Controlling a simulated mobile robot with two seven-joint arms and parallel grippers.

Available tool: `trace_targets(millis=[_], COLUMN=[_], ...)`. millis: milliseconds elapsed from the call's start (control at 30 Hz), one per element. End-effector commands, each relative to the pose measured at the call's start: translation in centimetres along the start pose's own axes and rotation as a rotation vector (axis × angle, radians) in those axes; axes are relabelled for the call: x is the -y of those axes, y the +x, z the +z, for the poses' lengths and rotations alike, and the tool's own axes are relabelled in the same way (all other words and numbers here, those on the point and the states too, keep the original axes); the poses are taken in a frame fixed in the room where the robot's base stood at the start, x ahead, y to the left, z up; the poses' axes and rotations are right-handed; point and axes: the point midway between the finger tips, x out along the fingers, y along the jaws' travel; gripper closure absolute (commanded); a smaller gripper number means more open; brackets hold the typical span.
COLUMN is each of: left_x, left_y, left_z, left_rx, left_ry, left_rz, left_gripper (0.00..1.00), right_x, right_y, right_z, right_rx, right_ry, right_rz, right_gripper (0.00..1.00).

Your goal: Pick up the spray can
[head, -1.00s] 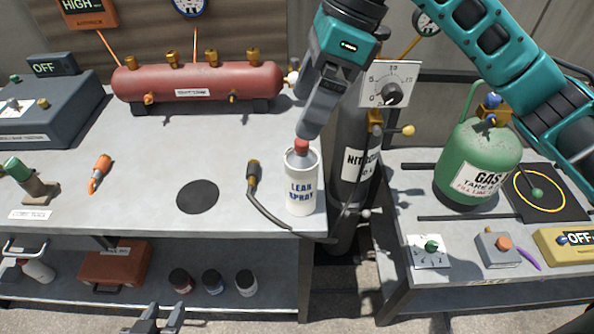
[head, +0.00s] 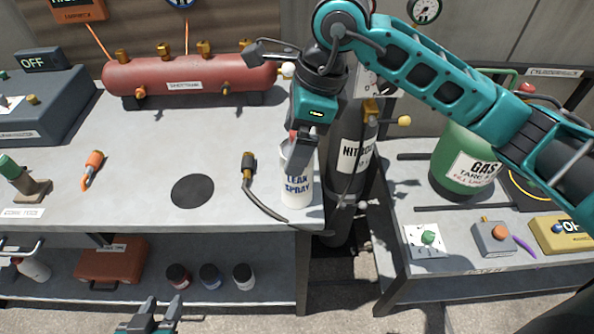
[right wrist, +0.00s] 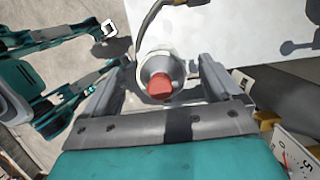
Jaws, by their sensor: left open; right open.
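The spray can (head: 296,188) is white with blue "LEAK SPRAY" lettering. It stands upright near the right front corner of the grey bench (head: 120,185). My right gripper (head: 301,150) is over the can's top and hides part of it in the head view. In the right wrist view, the can (right wrist: 157,62) with its red nozzle (right wrist: 160,86) lies between the two spread fingers, with a gap visible on each side. My left gripper (head: 163,310) is open and empty at the bottom of the head view, in front of the bench.
A cable with a brass end (head: 248,170) lies just left of the can. A dark nitrogen cylinder (head: 350,160) stands close behind and right of it. A red manifold (head: 190,76) spans the bench's back. The bench around the black disc (head: 192,190) is clear.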

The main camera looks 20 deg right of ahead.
Motion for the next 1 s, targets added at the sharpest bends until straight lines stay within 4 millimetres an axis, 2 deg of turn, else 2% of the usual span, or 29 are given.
trace_targets(millis=[100, 367, 1000], left_x=[0.0, 0.01, 0.04], left_y=[0.03, 0.03, 0.05], left_z=[0.02, 0.01, 0.0], left_rx=[0.0, -0.001, -0.001], left_ry=[0.0, 0.0, 0.0], left_rz=[0.0, 0.0, -0.001], left_gripper=[0.57, 0.57, 0.57], right_x=[-0.01, 0.02, 0.03], right_y=[1.07, 1.21, 1.16], right_z=[0.01, 0.01, 0.01], right_rx=[0.001, 0.001, 0.001], right_ry=[0.0, 0.0, 0.0], right_rz=[0.0, -0.001, -0.001], right_gripper=[0.09, 0.1, 0.71])
